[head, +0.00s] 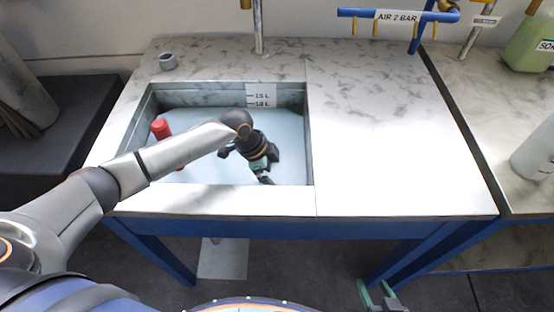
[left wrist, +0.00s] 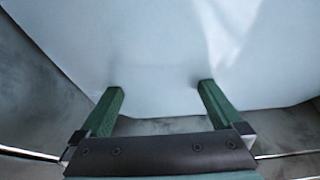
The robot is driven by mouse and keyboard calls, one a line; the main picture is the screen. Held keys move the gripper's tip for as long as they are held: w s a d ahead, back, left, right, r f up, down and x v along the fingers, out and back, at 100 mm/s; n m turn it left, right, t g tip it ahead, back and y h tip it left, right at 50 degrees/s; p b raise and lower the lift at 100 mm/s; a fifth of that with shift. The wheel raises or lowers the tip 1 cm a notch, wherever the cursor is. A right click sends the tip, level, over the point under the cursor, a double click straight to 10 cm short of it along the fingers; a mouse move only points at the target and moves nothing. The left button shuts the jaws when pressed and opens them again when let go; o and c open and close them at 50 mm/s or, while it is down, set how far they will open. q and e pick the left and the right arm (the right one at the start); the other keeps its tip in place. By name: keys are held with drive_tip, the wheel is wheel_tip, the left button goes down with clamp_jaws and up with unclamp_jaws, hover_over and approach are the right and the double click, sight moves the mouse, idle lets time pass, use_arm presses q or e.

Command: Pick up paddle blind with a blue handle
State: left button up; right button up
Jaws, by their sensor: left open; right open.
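I see no paddle blind with a blue handle in either view; part of the basin is hidden behind my left arm. A red cylindrical thing (head: 161,129) stands in the left part of the sunken basin (head: 310,135). My left gripper (head: 265,176) reaches down into the basin at its right front. In the left wrist view, its two green fingers (left wrist: 160,88) are wide apart with nothing between them, over a pale blue surface. My right gripper (head: 378,294) is low at the front, below the bench top's front edge, with its green fingers apart and empty.
The marbled bench top (head: 390,130) right of the basin is clear. A labelled blue air pipe (head: 395,14) runs at the back. A green container (head: 530,45) stands on the right bench.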

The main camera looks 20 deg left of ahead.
use_arm(q)
drive_tip(key=shift+c, duration=0.2)
clamp_jaws()
drive_tip(key=shift+w+r, duration=0.1)
idle(0.5)
